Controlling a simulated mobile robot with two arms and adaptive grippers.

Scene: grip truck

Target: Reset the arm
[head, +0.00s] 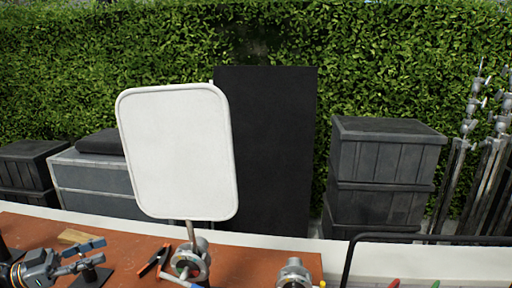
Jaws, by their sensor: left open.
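My left gripper (86,256) comes in at the bottom left, low over the reddish-brown work surface (30,228). Its jaws are open and point right, and I see nothing held between them. Dark pieces next to its fingers are too small to tell apart from it. My right gripper is not in view.
A white framed panel (178,150) stands upright on a metal grip head (192,262), right of my left gripper. An orange-and-black clamp (154,260) lies between them. A wood block (80,237) lies behind the gripper. Another metal head (294,273) stands right. Dark crates (385,160) are behind.

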